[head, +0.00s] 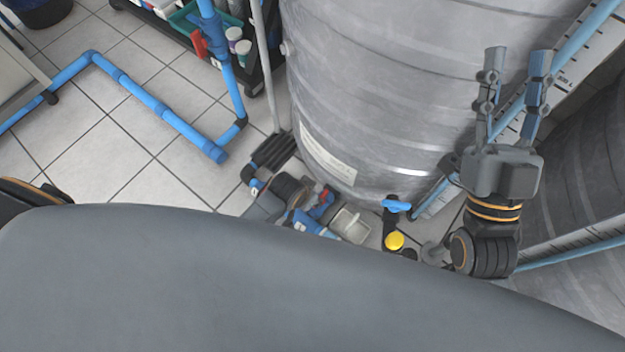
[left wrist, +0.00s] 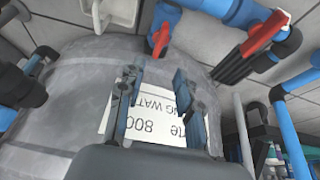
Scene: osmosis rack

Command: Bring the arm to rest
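My right gripper (head: 517,55) is at the right of the head view, with its two fingers pointing up in the picture. The fingers are apart with nothing between them. The gripper shows in front of the large grey tank (head: 390,90); I cannot tell how far from it. My left gripper (left wrist: 157,72) shows in the left wrist view with its fingers apart and no object held. Behind the fingers is the grey tank with a white label (left wrist: 155,126), its printing upside down. The left gripper is not visible in the head view.
Blue pipes (head: 150,100) run above the tiled floor (head: 110,160) at left. A black rack (head: 255,85) with bottles stands at the top. Valves, a yellow cap (head: 394,241) and fittings crowd the tank's foot. A red-handled valve (left wrist: 161,40) shows in the left wrist view.

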